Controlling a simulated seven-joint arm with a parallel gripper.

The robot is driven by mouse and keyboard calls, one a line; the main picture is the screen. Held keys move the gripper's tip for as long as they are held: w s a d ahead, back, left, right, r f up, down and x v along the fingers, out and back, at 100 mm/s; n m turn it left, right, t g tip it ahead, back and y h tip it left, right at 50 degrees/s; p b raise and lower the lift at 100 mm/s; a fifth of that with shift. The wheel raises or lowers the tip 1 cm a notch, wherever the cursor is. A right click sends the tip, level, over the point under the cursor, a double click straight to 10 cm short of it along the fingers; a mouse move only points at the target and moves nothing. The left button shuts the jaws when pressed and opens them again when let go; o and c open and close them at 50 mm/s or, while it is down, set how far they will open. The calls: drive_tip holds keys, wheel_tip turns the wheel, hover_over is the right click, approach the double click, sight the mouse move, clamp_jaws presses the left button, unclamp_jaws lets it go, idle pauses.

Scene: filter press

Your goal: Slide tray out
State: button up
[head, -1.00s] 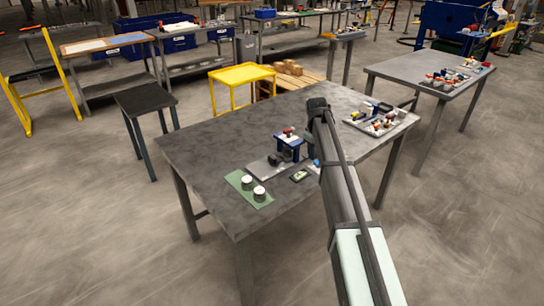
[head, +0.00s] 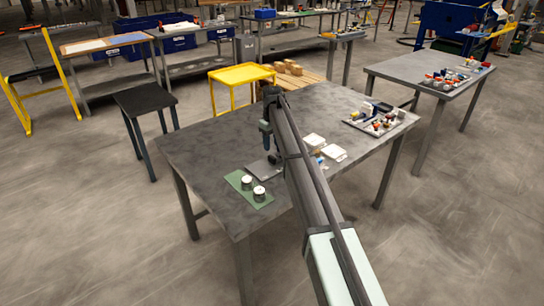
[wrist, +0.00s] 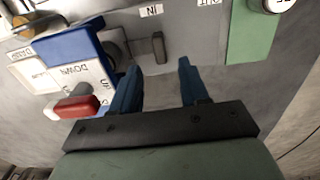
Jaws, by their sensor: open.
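The press (wrist: 80,55) has a blue frame, a DOWN label and a red-ended lever (wrist: 80,106), at the left in the wrist view. My arm hides most of it in the head view. A grey metal plate (wrist: 195,35) marked IN and OUT extends right from the press; it also shows in the head view (head: 260,171). A small dark upright tab (wrist: 159,46), apparently the tray handle, stands near the IN mark. My gripper (wrist: 158,68) is open and empty, its blue fingertips either side of the tab's line, seemingly short of it. It also shows in the head view (head: 267,142).
The table's back left is clear.

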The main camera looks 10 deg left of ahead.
sight(272, 157)
wheel_tip(272, 157, down, 7)
drive_tip(key=shift+r, duration=0.15)
drive_tip(key=shift+c, duration=0.3)
clamp_jaws()
idle(0.3)
